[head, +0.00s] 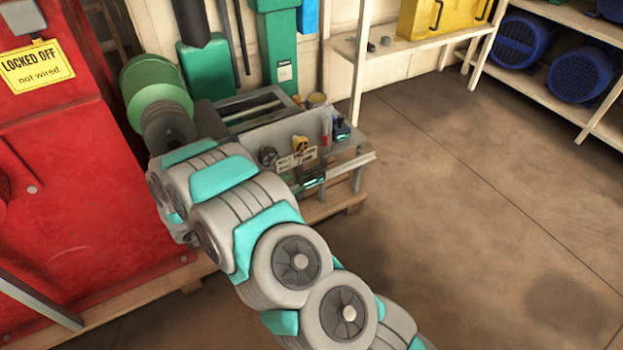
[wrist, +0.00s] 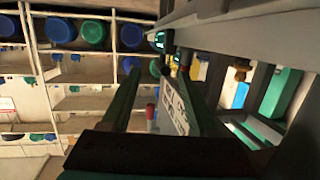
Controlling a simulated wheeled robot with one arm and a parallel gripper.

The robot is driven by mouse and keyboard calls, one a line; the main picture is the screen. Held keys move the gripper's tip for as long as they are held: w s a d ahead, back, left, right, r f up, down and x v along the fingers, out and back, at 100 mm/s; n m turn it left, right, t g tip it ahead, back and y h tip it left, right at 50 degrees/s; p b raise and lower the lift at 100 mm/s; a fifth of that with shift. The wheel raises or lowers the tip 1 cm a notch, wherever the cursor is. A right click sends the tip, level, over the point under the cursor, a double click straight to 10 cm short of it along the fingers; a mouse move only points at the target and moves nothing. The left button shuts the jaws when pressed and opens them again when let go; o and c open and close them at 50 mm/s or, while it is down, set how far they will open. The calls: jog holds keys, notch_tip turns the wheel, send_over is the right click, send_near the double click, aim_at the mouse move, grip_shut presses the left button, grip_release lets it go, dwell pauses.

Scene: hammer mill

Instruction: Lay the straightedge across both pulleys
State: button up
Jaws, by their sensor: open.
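My gripper (wrist: 154,66) is open in the wrist view. Its two dark fingers stand apart with nothing held between them. Beyond the gap are a white label and a small red-topped cylinder (wrist: 152,112). In the head view my own arm covers much of the scene and I cannot clearly make out the gripper. A long pale grey bar (head: 352,167) lies along the front right of the bench; it may be the straightedge, but I cannot be sure. A green motor-like drum (head: 155,85) stands at left. The pulleys cannot be clearly made out; my arm covers the area below the drum.
The bench (head: 352,148) carries a label, knobs and small tools. A red machine (head: 90,180) with a yellow lockout sign (head: 38,66) fills the left. Shelves with blue motors (head: 580,72) stand at upper right. The floor (head: 480,200) at right is clear.

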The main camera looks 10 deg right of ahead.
aim_at(311, 176)
jog(key=shift+f+x, duration=0.15)
jog(key=shift+x, duration=1.75)
jog(key=shift+f+x, duration=0.15)
jog(key=shift+x, duration=1.8)
jog(key=shift+w+a, duration=0.15)
jog(key=shift+c, duration=0.3)
grip_shut()
